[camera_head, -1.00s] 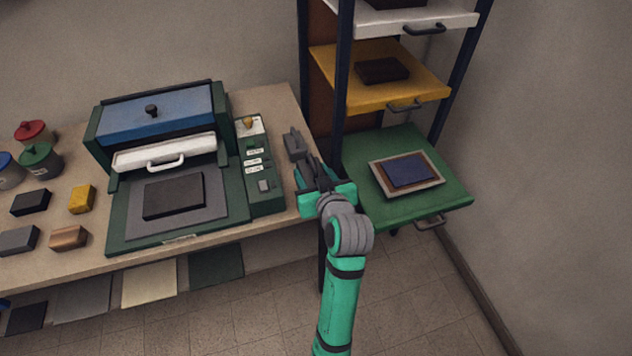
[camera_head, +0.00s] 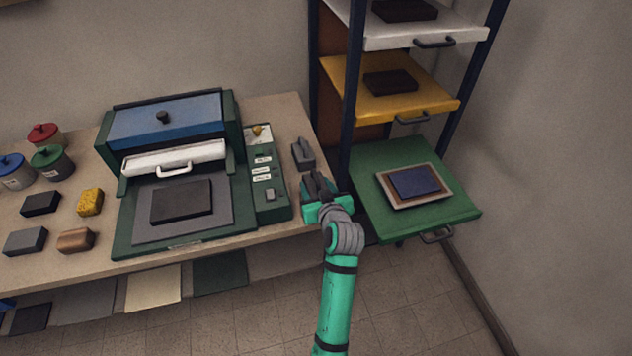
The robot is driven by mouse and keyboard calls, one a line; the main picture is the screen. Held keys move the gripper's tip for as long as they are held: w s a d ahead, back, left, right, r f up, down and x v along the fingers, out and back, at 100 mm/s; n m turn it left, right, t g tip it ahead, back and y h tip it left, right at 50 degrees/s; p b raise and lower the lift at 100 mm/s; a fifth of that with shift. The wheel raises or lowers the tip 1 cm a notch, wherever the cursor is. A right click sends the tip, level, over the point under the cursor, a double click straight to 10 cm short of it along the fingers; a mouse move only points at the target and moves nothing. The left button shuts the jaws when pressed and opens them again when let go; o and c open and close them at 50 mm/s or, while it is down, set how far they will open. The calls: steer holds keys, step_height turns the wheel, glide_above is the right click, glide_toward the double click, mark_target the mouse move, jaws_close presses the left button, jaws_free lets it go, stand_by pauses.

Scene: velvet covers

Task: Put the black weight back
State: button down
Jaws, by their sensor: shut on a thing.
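My gripper (camera_head: 316,182) is at the right end of the workbench, right of the press's control panel. It is shut on a small dark thing, mostly hidden by the fingers; I cannot tell whether this is the black weight. A dark grey handled piece (camera_head: 303,155) stands on the bench just beyond the fingertips; a small gap seems to part them. A black block (camera_head: 41,203) lies at the bench's left side. A flat black slab (camera_head: 181,201) lies on the press bed (camera_head: 220,216).
The press has a blue lid (camera_head: 190,125) and white handled front. Right of my gripper stands a rack with a green shelf (camera_head: 440,206) bearing a blue panel (camera_head: 415,182), and yellow (camera_head: 440,100) and white shelves with dark blocks. Jars and blocks fill the bench's left.

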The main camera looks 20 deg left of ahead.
steer(key=shift+f, duration=0.2)
steer(key=shift+f, duration=0.15)
steer(key=c, duration=0.9)
jaws_free()
steer(key=shift+f, duration=0.2)
steer(key=shift+r, duration=0.1)
